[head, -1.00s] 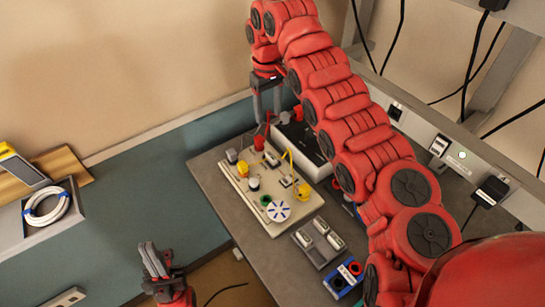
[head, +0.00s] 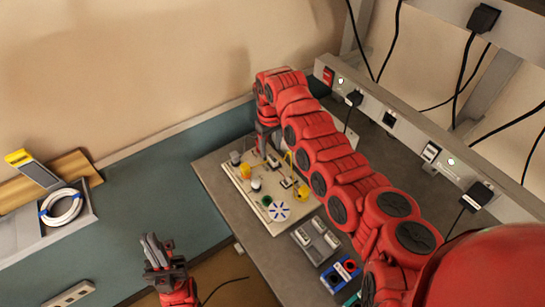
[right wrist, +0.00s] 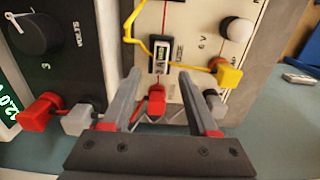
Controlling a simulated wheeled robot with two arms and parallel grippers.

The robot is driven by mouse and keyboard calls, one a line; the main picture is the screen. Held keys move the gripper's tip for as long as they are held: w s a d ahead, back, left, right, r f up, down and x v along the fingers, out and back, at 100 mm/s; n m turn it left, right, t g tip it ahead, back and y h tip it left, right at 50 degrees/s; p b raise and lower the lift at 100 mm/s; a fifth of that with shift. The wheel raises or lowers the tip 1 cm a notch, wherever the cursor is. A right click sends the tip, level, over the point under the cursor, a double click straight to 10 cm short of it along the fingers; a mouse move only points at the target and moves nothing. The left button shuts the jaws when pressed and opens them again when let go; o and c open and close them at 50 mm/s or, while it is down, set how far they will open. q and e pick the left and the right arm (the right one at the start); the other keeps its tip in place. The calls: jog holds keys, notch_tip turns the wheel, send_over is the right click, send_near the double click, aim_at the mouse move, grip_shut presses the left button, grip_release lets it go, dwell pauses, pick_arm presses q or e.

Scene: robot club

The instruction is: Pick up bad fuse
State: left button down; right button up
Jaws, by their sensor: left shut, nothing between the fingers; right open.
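In the right wrist view a fuse (right wrist: 160,56) sits in a dark holder on the cream circuit board (right wrist: 190,18), beside printed letters that read FUSE. I cannot tell its condition. My right gripper (right wrist: 161,78) is open and empty, its fingers pointing at the board just short of the fuse, with a red plug (right wrist: 156,103) showing between them. In the head view my right gripper (head: 267,143) is over the far left part of the board (head: 234,176). My left gripper (head: 150,245) is shut and empty, at the lower left, away from the board.
Yellow and red leads cross the board near the fuse. A dark meter unit (right wrist: 85,60) with a knob stands beside the board at left. On the grey table, a grey module (head: 315,241) and a blue box (head: 341,275) lie in front. A cable coil (head: 61,207) lies at far left.

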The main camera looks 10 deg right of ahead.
aim_at(271, 156)
jog(key=shift+f+p, duration=0.35)
jog(key=shift+f, duration=1.2)
grip_shut()
